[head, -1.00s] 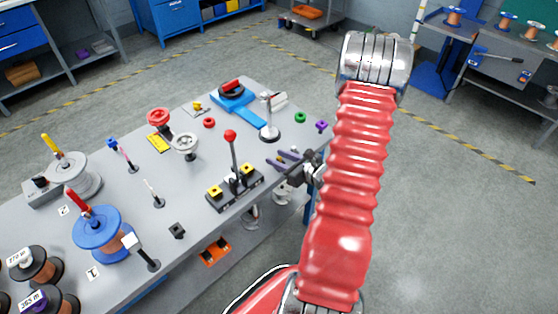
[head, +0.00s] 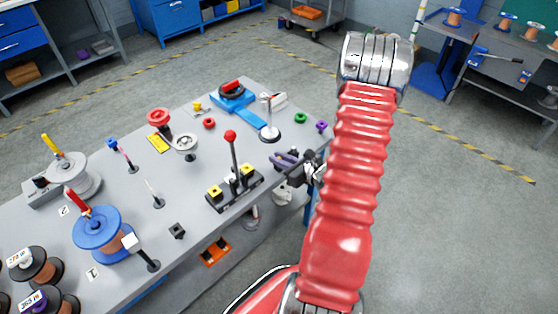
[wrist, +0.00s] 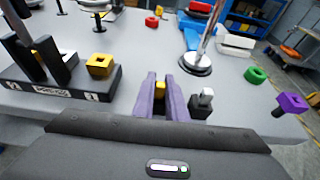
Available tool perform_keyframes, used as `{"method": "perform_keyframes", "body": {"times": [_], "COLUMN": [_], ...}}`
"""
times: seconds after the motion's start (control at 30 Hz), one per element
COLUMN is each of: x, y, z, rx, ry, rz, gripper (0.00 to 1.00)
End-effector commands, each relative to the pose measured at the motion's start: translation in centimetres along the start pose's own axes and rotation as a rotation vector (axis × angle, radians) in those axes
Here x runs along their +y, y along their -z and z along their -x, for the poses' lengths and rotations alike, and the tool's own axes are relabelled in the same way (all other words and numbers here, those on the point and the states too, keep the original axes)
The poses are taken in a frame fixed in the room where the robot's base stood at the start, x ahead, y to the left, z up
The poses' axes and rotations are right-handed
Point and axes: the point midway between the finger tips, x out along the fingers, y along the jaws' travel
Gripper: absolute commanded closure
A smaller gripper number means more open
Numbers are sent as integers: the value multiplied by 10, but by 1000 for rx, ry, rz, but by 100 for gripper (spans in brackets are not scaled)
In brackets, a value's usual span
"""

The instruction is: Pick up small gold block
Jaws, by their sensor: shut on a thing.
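The small gold block (wrist: 160,88) shows in the wrist view between the purple fingertips of my gripper (wrist: 161,84). The fingers are shut on its sides, just above the grey tabletop. In the head view my gripper (head: 284,159) is at the table's right edge, and the block there is too small or hidden to make out.
A black fixture (wrist: 70,85) with gold square-holed blocks and a red-knobbed lever stands left of my gripper. A silver post on a round base (wrist: 196,64) stands beyond it.

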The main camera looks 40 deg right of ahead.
Motion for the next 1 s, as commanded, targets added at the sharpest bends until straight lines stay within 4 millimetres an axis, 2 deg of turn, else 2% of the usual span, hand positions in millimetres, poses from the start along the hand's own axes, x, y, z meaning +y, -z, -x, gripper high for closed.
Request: {"method": "perform_keyframes", "body": {"times": [0.37, 1.0], "x": [0, 0], "y": [-13, -85], "z": [4, 31], "rx": [-1, -1], "ry": [0, 0], "rz": [2, 2], "gripper": [100, 100]}}
